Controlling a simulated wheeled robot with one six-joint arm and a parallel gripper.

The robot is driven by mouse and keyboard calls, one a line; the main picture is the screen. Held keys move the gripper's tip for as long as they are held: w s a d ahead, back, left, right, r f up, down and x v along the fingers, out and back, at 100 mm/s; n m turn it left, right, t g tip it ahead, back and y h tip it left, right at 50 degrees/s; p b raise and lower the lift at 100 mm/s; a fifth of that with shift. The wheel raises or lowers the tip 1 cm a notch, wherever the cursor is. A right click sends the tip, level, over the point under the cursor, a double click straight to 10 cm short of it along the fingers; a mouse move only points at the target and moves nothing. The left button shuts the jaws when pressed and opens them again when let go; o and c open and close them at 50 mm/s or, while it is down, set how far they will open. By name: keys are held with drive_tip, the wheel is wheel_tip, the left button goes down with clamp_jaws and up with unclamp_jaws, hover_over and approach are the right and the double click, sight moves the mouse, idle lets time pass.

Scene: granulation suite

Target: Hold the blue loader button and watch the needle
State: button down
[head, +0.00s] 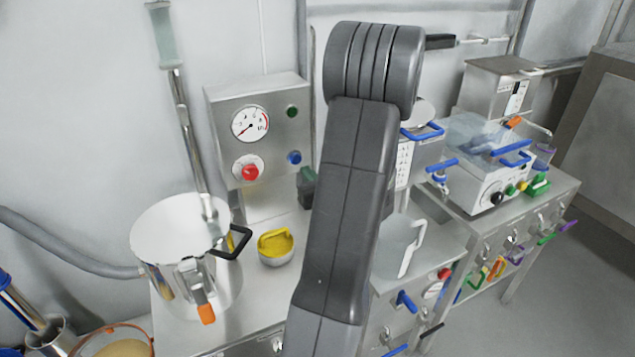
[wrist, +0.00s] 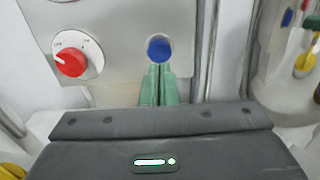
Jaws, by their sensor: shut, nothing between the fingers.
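The blue loader button (head: 294,157) is on the steel control panel (head: 278,98), right of a red knob. In the wrist view the blue button (wrist: 160,48) is just beyond my green fingertips. My gripper (wrist: 158,68) is shut and empty, its tips at the button's lower edge; I cannot tell whether they touch it. In the head view my gripper (head: 306,175) shows just below and right of the button, partly hidden by my arm. The round white gauge (head: 250,123) is at the panel's upper left. Its red needle points to the lower left, near the scale's low end.
The red knob (head: 250,171) sits left of the button. A dark green round fitting (head: 292,111) is above it. A clear jug (head: 398,246) is to the right.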

sight(297, 160)
drive_tip(key=p+x, duration=0.1)
drive_tip(key=x, duration=0.3)
drive_tip(key=shift+w+a, duration=0.1)
drive_tip(key=shift+w, duration=0.1)
